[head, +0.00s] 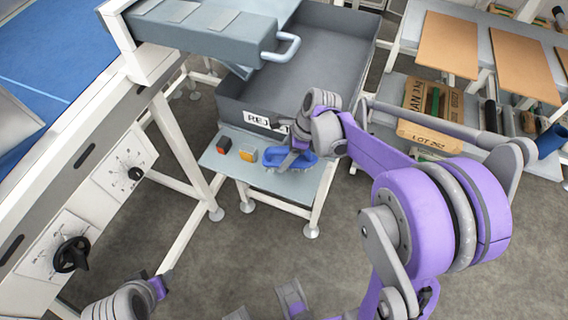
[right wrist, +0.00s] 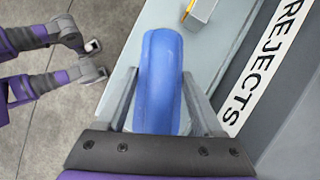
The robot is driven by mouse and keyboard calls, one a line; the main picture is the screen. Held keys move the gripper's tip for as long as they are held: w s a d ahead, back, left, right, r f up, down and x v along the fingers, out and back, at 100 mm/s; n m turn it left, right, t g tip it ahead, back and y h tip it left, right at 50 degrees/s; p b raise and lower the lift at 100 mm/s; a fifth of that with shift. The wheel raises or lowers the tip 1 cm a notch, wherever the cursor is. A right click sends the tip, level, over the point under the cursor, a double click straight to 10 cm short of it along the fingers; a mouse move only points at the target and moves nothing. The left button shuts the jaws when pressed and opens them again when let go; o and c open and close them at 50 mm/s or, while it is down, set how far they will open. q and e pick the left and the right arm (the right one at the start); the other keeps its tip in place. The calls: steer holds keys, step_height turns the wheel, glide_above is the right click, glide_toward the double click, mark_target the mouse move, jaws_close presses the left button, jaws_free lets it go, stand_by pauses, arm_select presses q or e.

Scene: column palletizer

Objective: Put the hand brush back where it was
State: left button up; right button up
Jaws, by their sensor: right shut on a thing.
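The hand brush (head: 306,160) is a blue, rounded, elongated piece at the small grey shelf (head: 222,163) below the REJECTS bin. My right gripper (head: 291,155) is shut on it from above. In the right wrist view the blue brush (right wrist: 160,80) lies lengthwise between the two grey fingers of the right gripper (right wrist: 160,108). I cannot tell whether its underside touches the shelf, and its bristles are hidden.
A red and black item (head: 223,145) and a yellow item (head: 248,154) sit on the shelf left of the brush. The grey REJECTS bin (head: 325,50) stands directly behind. A bench with brown boards (head: 448,44) is at the right. The floor in front is clear.

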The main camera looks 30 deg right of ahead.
steer(key=shift+f, duration=1.95)
steer(key=shift+f+b, duration=0.15)
steer(key=shift+b, duration=0.2)
steer(key=o, duration=1.3)
